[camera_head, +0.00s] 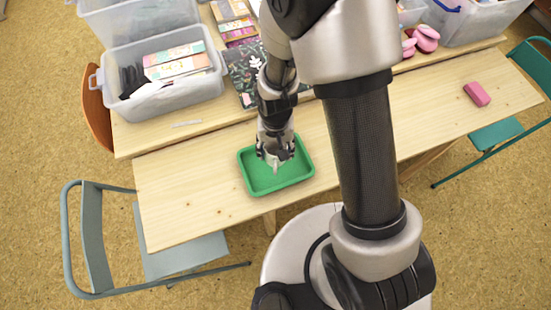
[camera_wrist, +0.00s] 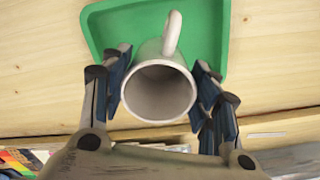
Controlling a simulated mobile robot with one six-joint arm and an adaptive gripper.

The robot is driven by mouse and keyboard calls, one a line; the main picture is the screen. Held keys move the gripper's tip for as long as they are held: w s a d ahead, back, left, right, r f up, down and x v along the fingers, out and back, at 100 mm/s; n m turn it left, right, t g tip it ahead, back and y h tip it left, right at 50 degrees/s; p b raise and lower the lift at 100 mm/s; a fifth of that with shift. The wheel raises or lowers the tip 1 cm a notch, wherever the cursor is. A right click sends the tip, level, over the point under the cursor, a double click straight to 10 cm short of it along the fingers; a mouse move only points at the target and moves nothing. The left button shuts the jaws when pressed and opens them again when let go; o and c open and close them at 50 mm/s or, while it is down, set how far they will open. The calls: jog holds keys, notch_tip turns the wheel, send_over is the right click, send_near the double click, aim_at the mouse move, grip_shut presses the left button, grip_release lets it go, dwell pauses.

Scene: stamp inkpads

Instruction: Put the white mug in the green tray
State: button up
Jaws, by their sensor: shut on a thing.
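The green tray (camera_head: 250,181) lies on the wooden table near its front edge. My gripper (camera_head: 275,152) is over the tray, pointing down. In the wrist view my gripper (camera_wrist: 165,90) is shut on the white mug (camera_wrist: 160,93), with a finger on each side of its body. The mug's open mouth faces the wrist camera and its handle (camera_wrist: 172,32) points toward the top of that picture. The green tray (camera_wrist: 100,25) shows behind the mug. In the head view my gripper hides most of the mug. I cannot tell whether the mug touches the tray floor.
A clear bin (camera_head: 160,100) with boxes stands at the back left. Books (camera_head: 240,62) lie behind my gripper. The table left of the tray is clear. Chairs (camera_head: 95,240) stand around.

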jog(key=shift+f+b, duration=0.85)
jog(key=shift+f, duration=2)
jog(key=shift+f, duration=0.1)
jog(key=o, duration=1.3)
jog(key=shift+c, duration=0.2)
notch_tip(320, 180, up, 13)
jog(key=p, duration=0.5)
notch_tip(320, 180, up, 23)
jog(key=t, duration=0.4)
send_over(275, 158)
jog(key=s+d, duration=0.4)
jog(key=d, duration=0.5)
jog(key=s+d+r+n, duration=0.1)
jog(key=s+d+r, duration=0.1)
jog(key=s+r, duration=0.2)
jog(key=shift+s+d+t, duration=0.15)
jog(key=shift+s+t, duration=0.15)
jog(key=shift+s, duration=0.7)
